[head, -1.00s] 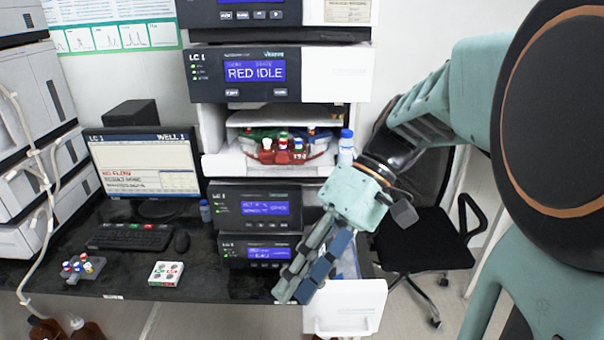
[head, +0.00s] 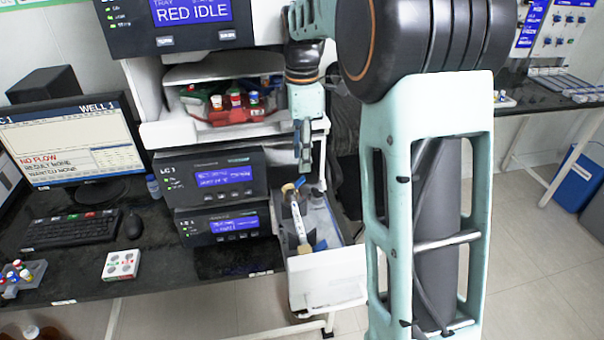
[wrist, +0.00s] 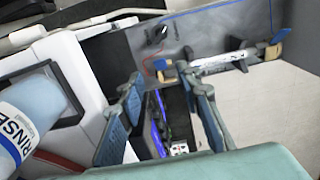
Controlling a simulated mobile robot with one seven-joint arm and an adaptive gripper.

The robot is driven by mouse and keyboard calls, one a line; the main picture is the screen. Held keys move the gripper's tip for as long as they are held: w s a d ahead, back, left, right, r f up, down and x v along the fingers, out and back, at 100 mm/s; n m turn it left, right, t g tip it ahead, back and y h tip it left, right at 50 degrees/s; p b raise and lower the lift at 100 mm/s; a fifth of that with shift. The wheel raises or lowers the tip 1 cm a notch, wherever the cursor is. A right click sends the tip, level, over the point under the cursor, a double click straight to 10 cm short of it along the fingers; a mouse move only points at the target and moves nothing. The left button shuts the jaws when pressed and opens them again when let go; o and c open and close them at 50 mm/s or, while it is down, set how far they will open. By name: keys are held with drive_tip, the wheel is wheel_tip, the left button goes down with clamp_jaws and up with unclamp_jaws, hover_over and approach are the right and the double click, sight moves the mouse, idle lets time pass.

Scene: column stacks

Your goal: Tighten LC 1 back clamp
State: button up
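The open white LC 1 drawer (head: 328,282) juts out at the right of the LC 1 stack. A pale column (head: 298,222) lies along it, with a tan fitting and a blue lever at each end. The back clamp (head: 289,189) is at its far end; whether it is tight I cannot tell. My gripper (head: 303,165) points down above the drawer's back part, apart from the clamp. In the wrist view my gripper (wrist: 168,105) is open and empty, its blue-padded fingers spread. The column (wrist: 215,63) lies beyond the fingers; which end is the back one there is unclear.
A rinse bottle (wrist: 22,115) is close by at the left of the wrist view. The tray of capped bottles (head: 232,108) sits on the shelf left of my gripper. Monitor (head: 75,140) and keyboard (head: 72,228) stand on the black bench. Floor right of the drawer is clear.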

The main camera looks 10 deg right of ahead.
sight(302, 179)
wheel_tip(302, 179, down, 6)
drive_tip(key=shift+f, duration=0.15)
drive_tip(key=shift+c, duration=0.3)
clamp_jaws()
